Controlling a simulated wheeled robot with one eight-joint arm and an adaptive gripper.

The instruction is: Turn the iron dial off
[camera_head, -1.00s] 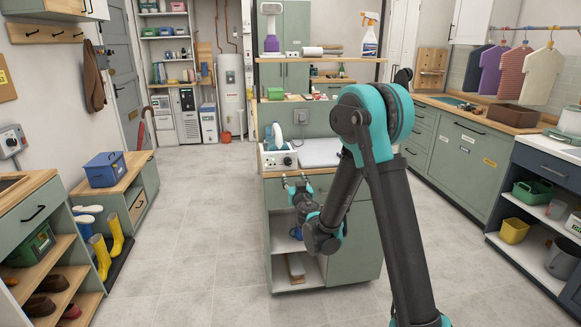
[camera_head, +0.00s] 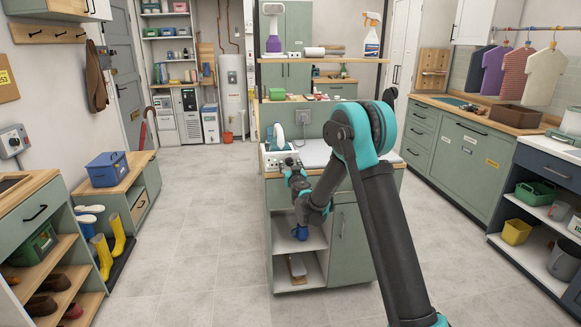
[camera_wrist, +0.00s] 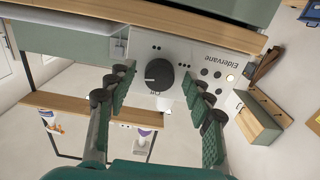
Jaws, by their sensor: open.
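The iron station is a white box (camera_head: 278,161) at the left front of the central counter, with a white iron (camera_head: 276,136) on top. In the wrist view its white front panel (camera_wrist: 205,52) reads "Eldervane". A round black dial (camera_wrist: 159,74) with a pale pointer mark facing picture-left sits on this panel. The lettering by the dial is too small to read surely. My gripper (camera_wrist: 158,87) is open, with one finger pair on each side of the dial and a visible gap to it. In the head view my gripper (camera_head: 291,167) is at the station's front.
A pale ironing surface (camera_head: 316,153) lies right of the station. A shelf (camera_head: 330,60) with bottles stands above the counter. Several round spots, one yellowish, mark the panel beside the dial. The floor (camera_head: 190,240) left of the counter is clear.

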